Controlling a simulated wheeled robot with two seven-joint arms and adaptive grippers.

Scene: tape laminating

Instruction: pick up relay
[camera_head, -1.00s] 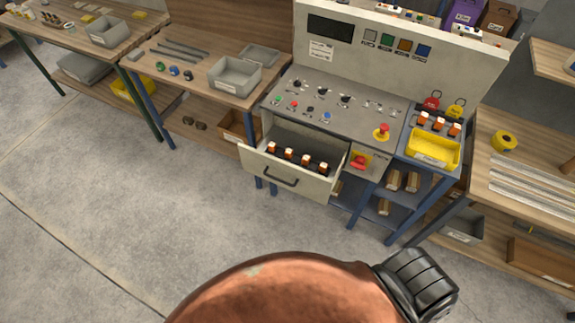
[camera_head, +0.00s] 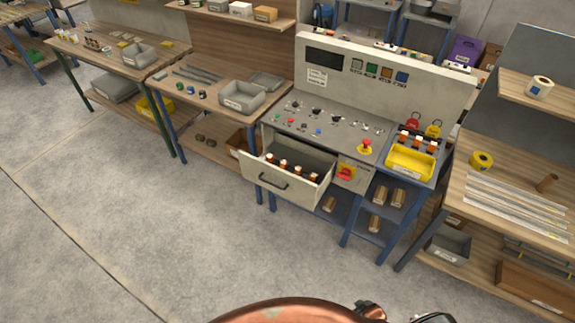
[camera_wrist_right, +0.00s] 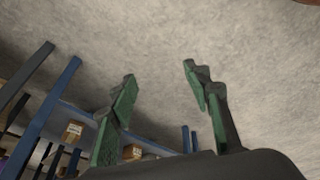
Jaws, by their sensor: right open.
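Several small relays (camera_head: 284,167), orange-brown with white tops, stand in a row inside the open drawer (camera_head: 262,183) of the grey control console. More relays of similar look (camera_head: 417,143) stand in a row behind a yellow bin on the small stand to the right. My right gripper (camera_wrist_right: 160,72) is open and empty in the right wrist view, its green-padded fingers spread over bare floor. It is away from the relays, and no relay shows in that view. In the head view only a sliver of my own copper-coloured body and a dark part shows at the bottom edge. My left gripper is not in view.
The console panel (camera_head: 325,120) has knobs and a red emergency button. A yellow bin (camera_head: 410,165) sits on the blue-legged stand. Wooden benches stand left and right; the right one (camera_head: 470,222) holds yellow tape and pale strips. The floor (camera_head: 150,235) in front is clear.

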